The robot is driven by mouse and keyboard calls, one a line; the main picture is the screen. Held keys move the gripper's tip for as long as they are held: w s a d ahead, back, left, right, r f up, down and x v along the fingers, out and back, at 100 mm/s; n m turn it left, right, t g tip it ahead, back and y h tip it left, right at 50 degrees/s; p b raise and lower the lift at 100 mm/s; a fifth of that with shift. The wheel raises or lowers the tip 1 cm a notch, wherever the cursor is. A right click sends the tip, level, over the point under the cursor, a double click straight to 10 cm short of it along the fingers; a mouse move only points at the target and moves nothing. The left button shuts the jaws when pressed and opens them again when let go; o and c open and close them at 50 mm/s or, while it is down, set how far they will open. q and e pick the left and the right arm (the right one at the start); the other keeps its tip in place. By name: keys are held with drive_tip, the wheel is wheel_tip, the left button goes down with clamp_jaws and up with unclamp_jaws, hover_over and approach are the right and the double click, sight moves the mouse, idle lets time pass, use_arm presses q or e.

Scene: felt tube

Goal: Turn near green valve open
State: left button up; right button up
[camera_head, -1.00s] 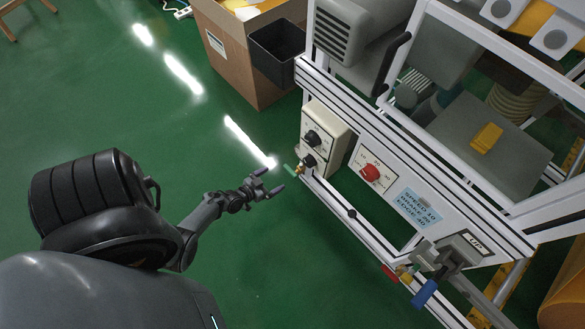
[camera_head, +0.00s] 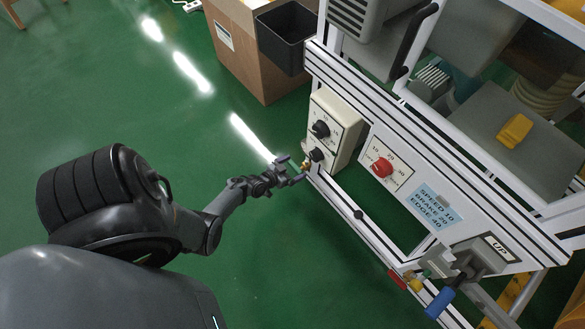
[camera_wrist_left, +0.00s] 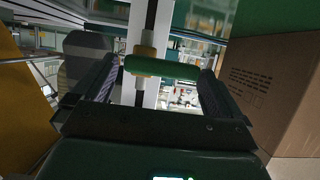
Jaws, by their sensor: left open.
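The near green valve handle (camera_wrist_left: 163,68) is a short green bar on a brass and white fitting, lying crosswise between the fingers of my left gripper (camera_wrist_left: 160,85) in the left wrist view. The fingers stand apart, one near each end of the bar; I cannot tell whether either touches it. In the head view my left gripper (camera_head: 294,168) is open at the lower left corner of the machine frame, beside the brass valve body (camera_head: 306,165). There the gripper mostly hides the green handle. My right gripper is not in view.
Black knobs (camera_head: 320,129) on a cream box sit just above the valve. A red knob (camera_head: 382,167) is on the panel. A red handle (camera_head: 397,279) and a blue handle (camera_head: 440,302) are further right. A cardboard box (camera_head: 240,55) stands behind. The green floor is clear on the left.

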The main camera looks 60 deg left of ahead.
use_arm(q)
drive_tip(key=shift+c, duration=0.5)
drive_tip(key=c, duration=0.7)
drive_tip(key=shift+c, duration=0.2)
drive_tip(key=shift+r, duration=0.1)
drive_tip(key=d+m+y, duration=0.1)
drive_tip(key=m+y, duration=0.1)
drive_tip(key=m, duration=0.2)
drive_tip(key=d+m+t+y, duration=0.1)
drive_tip(key=m+y, duration=0.2)
drive_tip(key=m, duration=0.1)
drive_tip(key=d+m+y, duration=0.1)
drive_tip(key=m+y, duration=0.1)
drive_tip(key=m, duration=0.3)
drive_tip(key=shift+w+d+r+t, duration=0.2)
drive_tip(key=shift+w+r+t, duration=0.1)
drive_tip(key=shift+w+r, duration=0.1)
drive_tip(key=shift+m, duration=0.3)
